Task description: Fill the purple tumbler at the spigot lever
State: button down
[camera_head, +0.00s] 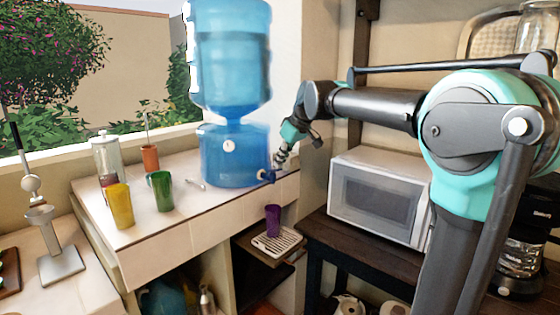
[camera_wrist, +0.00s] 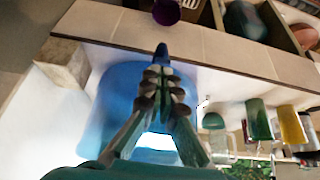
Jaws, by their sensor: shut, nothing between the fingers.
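The purple tumbler (camera_head: 272,219) stands upright on a slatted white tray (camera_head: 289,244) below the water dispenser (camera_head: 235,158). It also shows at the top edge of the wrist view (camera_wrist: 166,11). The dark blue spigot lever (camera_head: 266,175) sticks out low on the dispenser's right front. It also shows in the wrist view (camera_wrist: 161,50), just beyond my fingertips. My gripper (camera_head: 280,161) is shut and empty, close beside the spigot; in the wrist view its fingers (camera_wrist: 163,76) come together at the lever. I cannot tell whether they touch it. Water flow is not visible.
A yellow cup (camera_head: 121,206) and a green cup (camera_head: 160,191) stand on the counter left of the dispenser. A white microwave (camera_head: 380,195) sits to the right on a dark table. The tray rests on a small shelf below the counter edge.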

jog(key=shift+s+d+f+t+y, duration=0.15)
jog(key=shift+d+f+t+y, duration=0.1)
jog(key=shift+t+y, duration=0.2)
jog(key=shift+s+d+f+t+y, duration=0.2)
jog(key=shift+d+f+t+y, duration=0.15)
jog(key=shift+f, duration=0.2)
jog(key=shift+s+d+f+t+y, duration=0.1)
jog(key=shift+s+f+t+y, duration=0.1)
jog(key=shift+f+y, duration=0.25)
jog(key=shift+r, duration=0.1)
dwell(1.9)
jog(key=shift+r, duration=0.65)
